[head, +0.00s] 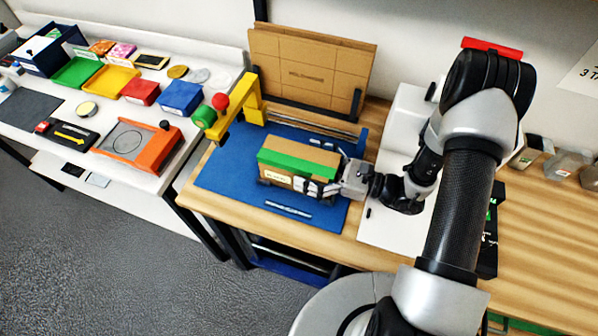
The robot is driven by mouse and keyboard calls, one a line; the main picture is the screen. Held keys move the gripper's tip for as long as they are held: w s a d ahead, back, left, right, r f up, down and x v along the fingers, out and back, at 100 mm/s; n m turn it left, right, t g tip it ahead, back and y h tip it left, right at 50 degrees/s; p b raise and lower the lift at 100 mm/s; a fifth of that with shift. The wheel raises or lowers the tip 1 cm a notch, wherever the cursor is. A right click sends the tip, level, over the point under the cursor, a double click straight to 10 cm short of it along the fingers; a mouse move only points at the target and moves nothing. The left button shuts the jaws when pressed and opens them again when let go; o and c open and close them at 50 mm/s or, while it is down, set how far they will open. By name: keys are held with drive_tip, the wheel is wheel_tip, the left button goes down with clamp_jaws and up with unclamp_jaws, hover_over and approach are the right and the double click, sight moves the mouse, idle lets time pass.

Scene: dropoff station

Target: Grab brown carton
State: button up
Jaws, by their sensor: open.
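The brown carton (283,159) with a green band along its top sits on the blue mat (225,170) on the wooden bench. A pale label shows on its front face. My gripper (325,185) reaches in from the right, level with the carton's right end. Its jaws are open, with dark finger parts against or in front of the carton's front right part. Whether they touch it I cannot tell. The far finger is partly hidden behind the carton.
A white box (405,110) stands to the right. The left table holds coloured bins (180,96) and an orange frame (137,143).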

drive_tip(key=c, duration=0.9)
